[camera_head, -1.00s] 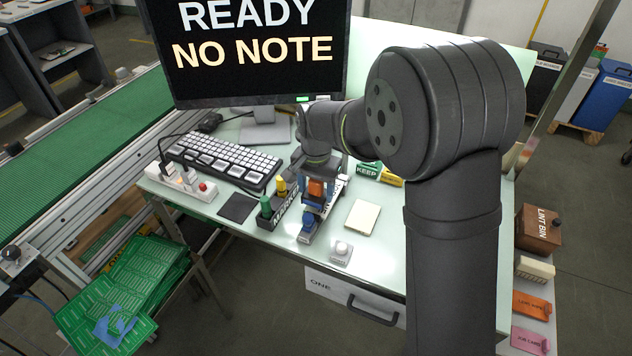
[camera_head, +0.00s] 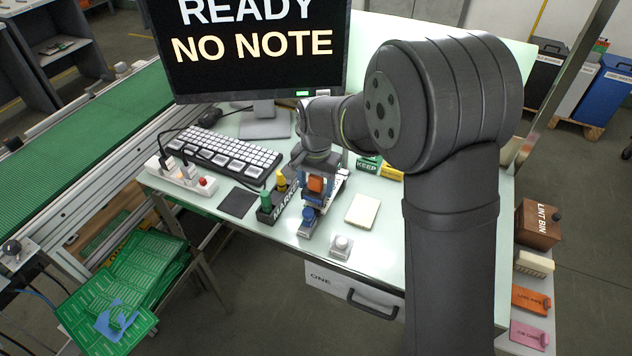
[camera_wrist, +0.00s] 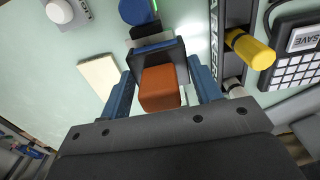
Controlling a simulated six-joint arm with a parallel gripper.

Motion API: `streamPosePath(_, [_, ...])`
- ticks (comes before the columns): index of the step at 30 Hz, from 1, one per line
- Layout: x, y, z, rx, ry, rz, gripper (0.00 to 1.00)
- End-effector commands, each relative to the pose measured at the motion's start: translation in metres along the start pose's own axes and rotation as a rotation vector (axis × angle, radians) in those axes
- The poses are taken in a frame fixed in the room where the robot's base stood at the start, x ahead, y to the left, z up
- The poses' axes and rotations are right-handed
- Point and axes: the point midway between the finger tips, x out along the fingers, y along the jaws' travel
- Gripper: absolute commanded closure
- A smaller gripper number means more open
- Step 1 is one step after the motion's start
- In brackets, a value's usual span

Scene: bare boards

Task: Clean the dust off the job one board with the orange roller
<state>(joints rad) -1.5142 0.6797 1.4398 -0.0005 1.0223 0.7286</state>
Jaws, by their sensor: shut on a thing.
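My gripper (camera_head: 316,182) is low over the pale bench, between the marker holder and a cream pad. Its blue fingers (camera_wrist: 160,88) stand either side of an orange block-shaped part, which I take to be the orange roller (camera_wrist: 160,90), and are shut on it. The orange also shows in the head view (camera_head: 316,184). A dark frame sits just beyond it in the wrist view; whether they are joined is unclear. Green boards (camera_head: 150,265) lie stacked at the lower left, a blue crumpled thing on top. I cannot tell which board is job one.
A marker holder (camera_head: 268,212), a blue round button (camera_head: 308,214), a cream pad (camera_head: 363,209) and a white knob (camera_head: 341,244) are close by. A keyboard (camera_head: 225,155) and monitor (camera_head: 262,50) stand behind. A lint bin (camera_head: 538,225) is at right. The drawer (camera_head: 350,288) reads ONE.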

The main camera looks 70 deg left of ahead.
Motion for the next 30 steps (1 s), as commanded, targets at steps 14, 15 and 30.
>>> streamPosePath(14, [0.007, 0.000, 0.000, 0.000, 0.000, 0.000, 0.60])
streamPosePath(15, [0.008, 0.000, 0.000, 0.000, 0.000, 0.000, 0.60])
streamPosePath(30, [0.008, 0.000, -0.013, 0.000, 0.001, -0.001, 0.60])
